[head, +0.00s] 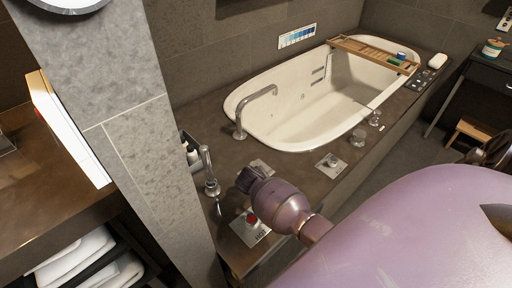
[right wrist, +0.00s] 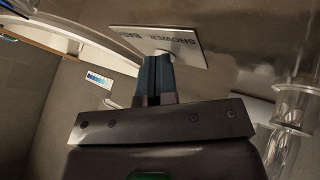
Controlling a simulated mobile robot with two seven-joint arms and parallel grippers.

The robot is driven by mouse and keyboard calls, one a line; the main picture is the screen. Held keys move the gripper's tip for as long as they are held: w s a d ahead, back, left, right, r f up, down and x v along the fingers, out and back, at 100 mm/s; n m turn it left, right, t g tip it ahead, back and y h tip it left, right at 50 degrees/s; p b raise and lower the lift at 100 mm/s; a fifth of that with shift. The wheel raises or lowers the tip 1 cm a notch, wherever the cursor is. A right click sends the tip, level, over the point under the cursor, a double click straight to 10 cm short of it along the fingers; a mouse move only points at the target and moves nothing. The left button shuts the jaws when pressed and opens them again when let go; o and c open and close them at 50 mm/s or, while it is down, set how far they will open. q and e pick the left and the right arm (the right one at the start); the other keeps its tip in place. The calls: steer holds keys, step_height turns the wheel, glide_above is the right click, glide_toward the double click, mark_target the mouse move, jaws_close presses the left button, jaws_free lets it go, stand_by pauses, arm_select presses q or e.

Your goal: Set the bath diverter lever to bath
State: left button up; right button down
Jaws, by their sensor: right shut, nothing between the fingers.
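In the right wrist view a pale plate (right wrist: 188,44) carries the lettering SHOWER and BATH, partly covered by my fingers. A small pale piece shows on the plate just beyond the fingertips; the lever itself is mostly hidden, so its setting cannot be told. My right gripper (right wrist: 155,68) is shut and empty, its tips at the plate; I cannot tell whether they touch the lever. In the head view my right gripper (head: 245,178) is over the dark bath surround, beside a partly hidden plate (head: 262,166). My left gripper is in neither view.
The white bathtub (head: 300,110) has a curved spout (head: 258,93) and a wooden tray (head: 365,51). A plate with a red knob and HOT label (head: 250,233) lies under my right wrist. Another knob plate (head: 331,164) is to the right. A tall tap (head: 208,170) and grey pillar (head: 150,130) stand left.

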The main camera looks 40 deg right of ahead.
steer(key=shift+d+r, duration=0.1)
steer(key=shift+d, duration=0.05)
steer(key=shift+s+d+n+p, duration=0.15)
steer(key=shift+n+p, duration=0.15)
steer(key=shift+n, duration=0.1)
steer(key=shift+s+d+r+n+t+y+p, duration=0.1)
steer(key=shift+d+r+n+t+y+p, duration=0.05)
steer(key=shift+d+n+t+y+p, duration=0.3)
steer(key=shift+s+d+n+t+y+p, duration=0.15)
steer(key=shift+d+n+t+y+p, duration=0.2)
steer(key=shift+n, duration=0.4)
steer(key=shift+s+d+n+y+p, duration=0.1)
steer(key=shift+d+n+y+p, duration=0.5)
steer(key=shift+n, duration=0.3)
steer(key=shift+d+f+n+t, duration=0.2)
steer(key=shift+d+n+t, duration=0.1)
steer(key=shift+d, duration=0.9)
